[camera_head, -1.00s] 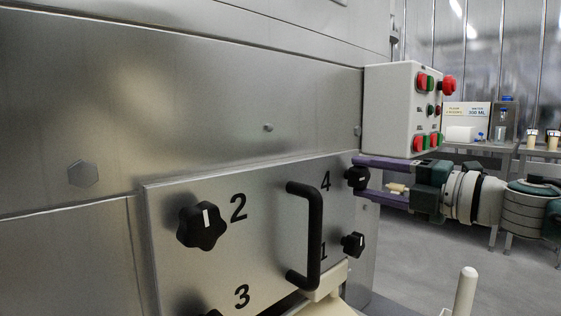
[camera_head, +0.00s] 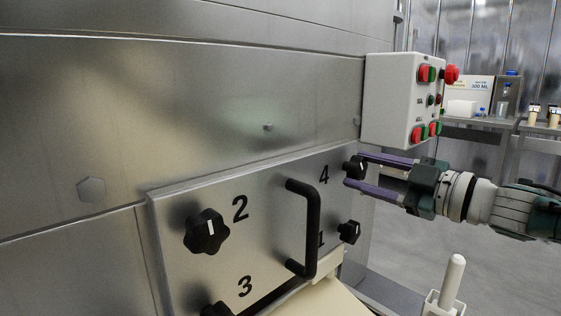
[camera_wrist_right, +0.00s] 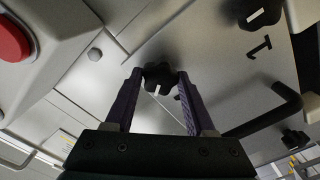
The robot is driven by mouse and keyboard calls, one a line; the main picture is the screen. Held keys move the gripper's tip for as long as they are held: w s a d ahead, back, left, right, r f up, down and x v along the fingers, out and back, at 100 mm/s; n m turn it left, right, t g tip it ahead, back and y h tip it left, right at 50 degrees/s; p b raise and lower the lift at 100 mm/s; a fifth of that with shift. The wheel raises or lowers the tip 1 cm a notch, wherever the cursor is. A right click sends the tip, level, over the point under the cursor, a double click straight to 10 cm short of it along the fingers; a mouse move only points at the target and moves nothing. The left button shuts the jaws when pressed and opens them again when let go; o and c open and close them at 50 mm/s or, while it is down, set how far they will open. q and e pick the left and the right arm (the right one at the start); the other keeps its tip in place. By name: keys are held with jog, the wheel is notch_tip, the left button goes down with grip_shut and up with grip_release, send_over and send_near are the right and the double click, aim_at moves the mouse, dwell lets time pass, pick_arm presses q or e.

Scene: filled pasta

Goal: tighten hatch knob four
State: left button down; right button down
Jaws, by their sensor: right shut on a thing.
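Hatch knob four (camera_head: 355,167) is a black lobed knob beside the printed 4, at the top right of the steel hatch plate (camera_head: 270,203). My right gripper (camera_head: 356,169) comes in from the right, its purple fingers on either side of this knob and shut on it. In the right wrist view the knob (camera_wrist_right: 159,78) sits between the fingertips, with a white mark on its face. My left gripper is in no view.
Black knobs one (camera_head: 349,232), two (camera_head: 206,232) and three (camera_head: 216,310) are on the same plate, with a black handle (camera_head: 312,228) standing out between them. A control box (camera_head: 390,100) with red and green buttons hangs just above my right gripper. A white post (camera_head: 452,283) stands at lower right.

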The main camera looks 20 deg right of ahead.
jog(key=m, duration=0.3)
jog(key=shift+p, duration=0.35)
jog(key=shift+m, duration=1.3)
jog(key=shift+c, duration=1.3)
grip_release()
jog(key=p+v, duration=0.3)
jog(key=v, duration=0.7)
jog(key=shift+w, duration=0.1)
